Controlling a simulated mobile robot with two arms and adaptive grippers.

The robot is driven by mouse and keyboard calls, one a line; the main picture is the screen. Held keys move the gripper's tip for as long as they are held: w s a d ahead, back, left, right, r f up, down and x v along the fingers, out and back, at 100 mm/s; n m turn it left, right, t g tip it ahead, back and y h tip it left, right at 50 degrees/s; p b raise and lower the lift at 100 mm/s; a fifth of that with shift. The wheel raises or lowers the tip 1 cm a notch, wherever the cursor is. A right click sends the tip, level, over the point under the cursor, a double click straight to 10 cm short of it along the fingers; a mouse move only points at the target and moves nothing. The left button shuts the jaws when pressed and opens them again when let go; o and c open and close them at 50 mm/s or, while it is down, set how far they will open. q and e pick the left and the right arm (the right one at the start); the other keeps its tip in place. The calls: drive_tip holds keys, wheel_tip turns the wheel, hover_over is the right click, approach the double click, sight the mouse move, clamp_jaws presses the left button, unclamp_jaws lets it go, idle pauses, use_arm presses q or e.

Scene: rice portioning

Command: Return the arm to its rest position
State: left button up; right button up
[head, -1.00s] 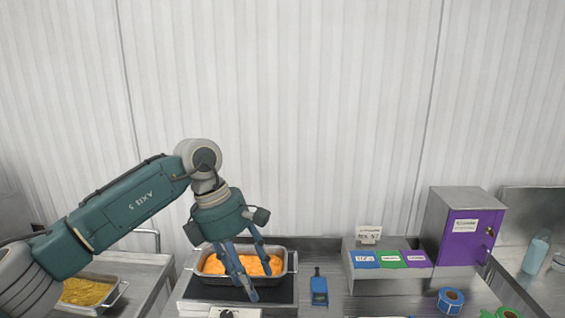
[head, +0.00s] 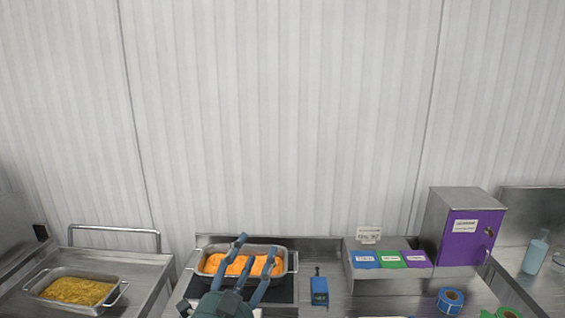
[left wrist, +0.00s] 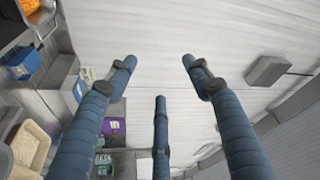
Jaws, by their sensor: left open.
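My left gripper (head: 240,272) is at the bottom of the head view, with blue fingers spread open and empty. Its fingers overlap the pan of orange food (head: 213,262) in the picture; I cannot tell its height over the pan from this view. In the left wrist view the open fingers (left wrist: 160,85) point toward the pale ribbed wall, with nothing between them. Most of the left arm is out of the head view. My right gripper is not in view.
A tray of yellow rice (head: 78,291) stands on the left cart. A blue handheld device (head: 319,289), a holder with coloured labels (head: 390,272), a purple-doored box (head: 466,238), a blue tape roll (head: 450,301) and a bottle (head: 535,252) stand to the right.

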use_arm(q)
drive_tip(key=s+a+f+n+g+y, duration=0.35)
drive_tip(key=s+a+f, duration=0.2)
drive_tip(key=f, duration=0.55)
drive_tip(key=s+a+f+n+g+y, duration=0.2)
drive_tip(key=s+a+f+n+g, duration=0.3)
drive_tip(key=f, duration=0.5)
drive_tip(key=s+a+f+n+g, duration=0.2)
drive_tip(key=s+f+g, duration=0.3)
drive_tip(key=s, duration=0.7)
drive_tip(key=s+a+f+n+g, duration=0.15)
drive_tip(key=s+f, duration=0.45)
drive_tip(key=s, duration=0.6)
wheel_tip(320, 180, down, 37)
drive_tip(key=g+b, duration=0.2)
drive_tip(key=b, duration=1)
drive_tip(key=s+a+f+b, duration=0.1)
drive_tip(key=s+f+b, duration=0.4)
drive_tip(key=s+f, duration=0.4)
drive_tip(key=s+a+f+m+g+b, duration=0.1)
drive_tip(key=s+f+b, duration=0.4)
drive_tip(key=f, duration=1.3)
drive_tip(key=s+a, duration=0.1)
drive_tip(key=s, duration=0.3)
drive_tip(key=shift+f, duration=0.35)
